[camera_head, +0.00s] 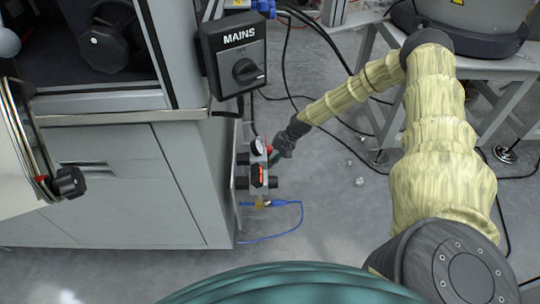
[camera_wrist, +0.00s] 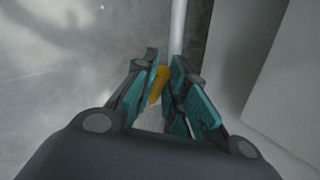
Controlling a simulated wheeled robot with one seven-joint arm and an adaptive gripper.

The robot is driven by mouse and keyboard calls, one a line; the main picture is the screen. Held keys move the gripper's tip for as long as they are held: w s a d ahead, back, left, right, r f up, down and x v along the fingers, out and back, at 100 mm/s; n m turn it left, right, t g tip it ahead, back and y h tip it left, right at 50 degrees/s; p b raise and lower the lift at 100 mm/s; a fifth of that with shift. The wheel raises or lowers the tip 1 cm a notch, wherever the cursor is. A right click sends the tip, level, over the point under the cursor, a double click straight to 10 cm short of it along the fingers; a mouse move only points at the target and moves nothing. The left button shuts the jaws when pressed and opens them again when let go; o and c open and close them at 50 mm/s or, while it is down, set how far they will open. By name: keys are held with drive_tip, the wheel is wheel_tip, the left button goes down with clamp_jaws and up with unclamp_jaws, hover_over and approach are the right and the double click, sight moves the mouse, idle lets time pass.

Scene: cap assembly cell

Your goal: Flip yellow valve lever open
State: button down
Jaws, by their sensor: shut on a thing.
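The yellow valve lever (camera_wrist: 158,86) shows in the wrist view between the teal fingers of my gripper (camera_wrist: 160,78). The fingers are shut on it, and its lower end angles down and left toward the palm. In the head view my gripper (camera_head: 276,156) reaches in from the right to the valve assembly (camera_head: 257,168) on the cabinet's side. The lever itself cannot be made out there; the gripper and valve parts hide it. The assembly has a round gauge, dark knobs and a red marking, with a brass fitting (camera_head: 262,202) below.
The grey cabinet (camera_head: 180,180) stands left of the valve assembly, with the MAINS switch box (camera_head: 235,55) above. A blue hose (camera_head: 300,215) loops below the valve. Black cables cross the floor behind my arm. The grey floor (camera_head: 330,225) on the right is mostly open.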

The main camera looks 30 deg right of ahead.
drive_tip(key=shift+s+f+t, duration=0.15)
drive_tip(key=shift+t, duration=0.15)
drive_tip(key=c, duration=1.5)
unclamp_jaws()
drive_tip(key=shift+o, duration=0.2)
drive_tip(key=v, duration=1.2)
drive_tip(key=shift+a, duration=0.25)
